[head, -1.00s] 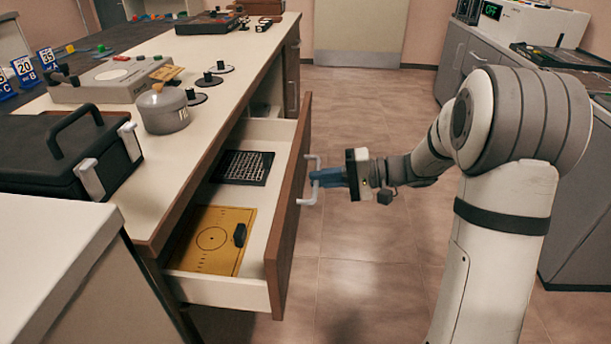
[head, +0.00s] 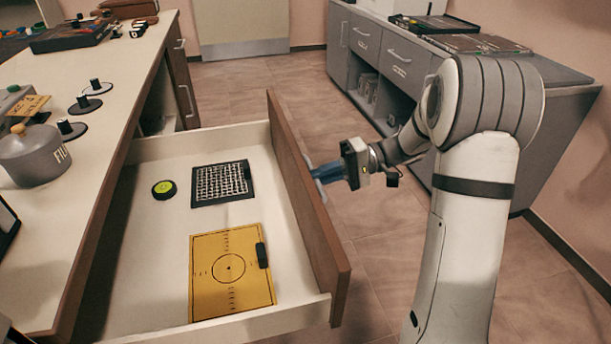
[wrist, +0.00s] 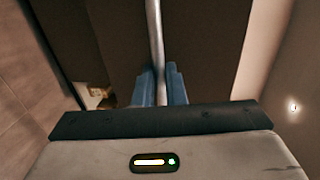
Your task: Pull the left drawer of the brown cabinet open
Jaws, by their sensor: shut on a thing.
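The left drawer (head: 302,190) of the brown cabinet is pulled well out in the head view, its brown front standing clear of the cabinet body (head: 180,85). Inside lie a yellow plate with a circle mark (head: 215,285), a black-framed grid (head: 222,184) and a small round black and green item (head: 164,189). My gripper (head: 318,174) is at the outer side of the drawer front. In the wrist view its blue fingers (wrist: 160,88) are shut on the pale bar handle (wrist: 155,35). The handle is mostly hidden behind the drawer front in the head view.
The worktop (head: 95,130) above carries a grey canister (head: 35,158), several black knobbed discs and a dark tray (head: 70,36). A grey cabinet (head: 385,60) stands across the aisle behind my arm. Tiled floor (head: 245,95) is clear beyond the drawer.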

